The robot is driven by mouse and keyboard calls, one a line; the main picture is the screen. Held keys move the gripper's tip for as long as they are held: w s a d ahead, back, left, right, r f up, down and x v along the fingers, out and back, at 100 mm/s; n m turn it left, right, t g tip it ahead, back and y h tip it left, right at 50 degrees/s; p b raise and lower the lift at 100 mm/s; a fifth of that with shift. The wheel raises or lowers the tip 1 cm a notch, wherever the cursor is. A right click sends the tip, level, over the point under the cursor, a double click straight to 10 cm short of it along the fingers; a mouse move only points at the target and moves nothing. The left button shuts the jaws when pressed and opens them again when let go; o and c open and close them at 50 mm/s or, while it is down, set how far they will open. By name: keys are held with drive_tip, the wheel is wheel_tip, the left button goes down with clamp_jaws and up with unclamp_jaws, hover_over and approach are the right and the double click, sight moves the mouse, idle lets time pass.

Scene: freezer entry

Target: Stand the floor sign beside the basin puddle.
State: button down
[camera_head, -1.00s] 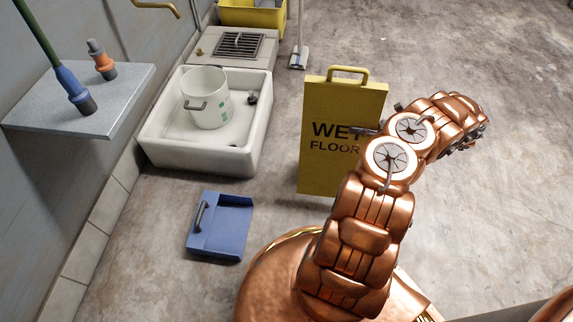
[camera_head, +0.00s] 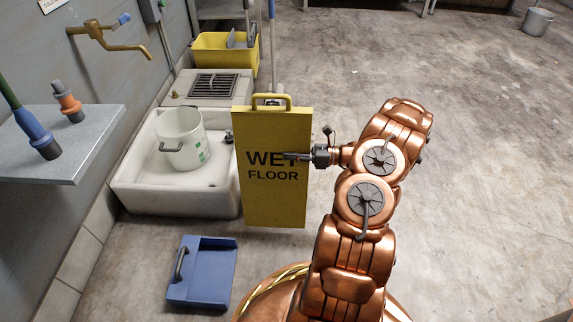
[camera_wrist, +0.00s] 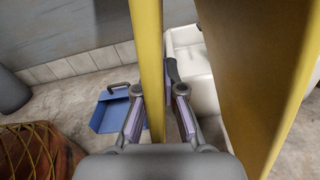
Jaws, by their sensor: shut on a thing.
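The yellow floor sign (camera_head: 274,205), lettered WET FLOOR, has a loop handle on top and looks roughly upright. It stands in front of the right end of the white basin (camera_head: 150,203). My gripper (camera_head: 303,156) reaches the sign from the right at the height of the word WET. In the wrist view my gripper (camera_wrist: 159,92) is shut on one narrow yellow panel of the sign (camera_wrist: 149,50); a second yellow panel (camera_wrist: 262,60) is apart to the right. I cannot tell if the sign's foot touches the floor. No puddle can be made out.
A white bucket (camera_head: 181,140) sits in the basin. A blue dustpan (camera_head: 205,285) lies on the floor, front left. A grey shelf (camera_head: 70,155) juts from the left wall. A floor drain (camera_head: 212,86) and a yellow mop bucket (camera_head: 218,58) are behind.

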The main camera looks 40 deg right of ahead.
drive_tip(key=shift+w+a, duration=0.45)
drive_tip(key=shift+w, duration=0.05)
drive_tip(key=shift+f+b, duration=1.25)
drive_tip(key=shift+f, duration=0.65)
drive_tip(key=c, duration=1.3)
unclamp_jaws()
drive_tip(key=p, duration=0.4)
approach(287, 162)
drive_tip(key=shift+s+d+f, duration=0.15)
drive_tip(key=shift+d+f, duration=0.15)
drive_tip(key=shift+d, duration=0.2)
drive_tip(key=shift+s+d+f, duration=0.15)
drive_tip(key=shift+d+f, duration=0.15)
drive_tip(key=shift+d, duration=0.2)
